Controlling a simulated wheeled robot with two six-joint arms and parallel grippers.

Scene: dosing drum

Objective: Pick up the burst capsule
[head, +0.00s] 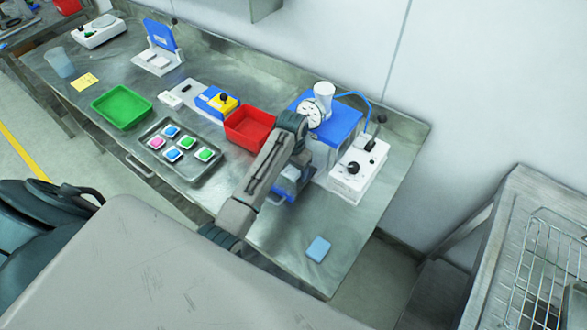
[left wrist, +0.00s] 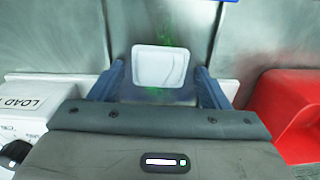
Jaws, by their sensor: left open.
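The burst capsule (left wrist: 159,67) is a pale, rounded square pad in the left wrist view, with green spill showing on the steel around it. My left gripper (left wrist: 160,78) is open, with a blue finger on each side of the pad and a gap on both sides. I cannot tell its height above the counter. In the head view my left gripper (head: 288,187) is low beside the blue and white machine (head: 337,130), and the capsule is hidden there behind my arm. My right gripper is not in view.
A red bin (head: 247,130) stands close to my left gripper, also at right in the wrist view (left wrist: 285,108). A white control box (head: 358,170) stands to the right. A tray (head: 183,172) holds several coloured capsules beside a green tray (head: 122,107). A blue cloth (head: 318,249) lies at the front.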

